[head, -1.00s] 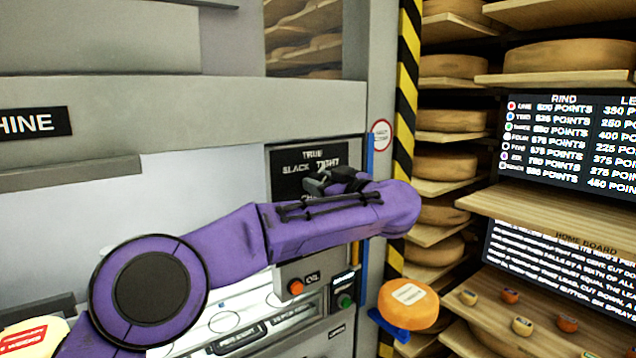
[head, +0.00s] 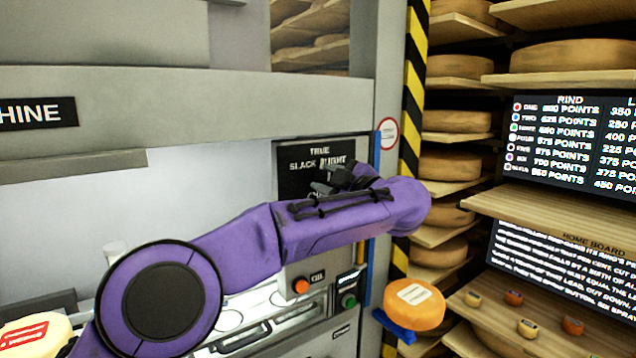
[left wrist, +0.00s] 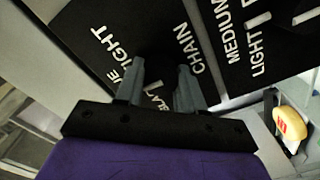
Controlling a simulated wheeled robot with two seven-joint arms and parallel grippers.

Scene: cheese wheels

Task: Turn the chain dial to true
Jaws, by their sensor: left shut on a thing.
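The chain dial's black plate (head: 291,182) is on the machine front, lettered TRUE at the top, SLACK at left and TIGHT at right. The same plate, lettered CHAIN, shows in the left wrist view (left wrist: 215,62). My left gripper (head: 340,177) is at the plate, below TRUE and partly over TIGHT. In the left wrist view its two grey fingers (left wrist: 160,82) reach to the plate, shut on the dial's knob. The knob is dark and mostly hidden by the fingers, so I cannot tell its setting. My right gripper is not in view.
Below my forearm are an orange OIL button (head: 301,286) and a green button (head: 349,301). An orange cheese wheel (head: 413,303) sits on a blue support at right. Shelves of cheeses and a points board (head: 570,145) stand further right. A pale cheese (head: 35,335) is at lower left.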

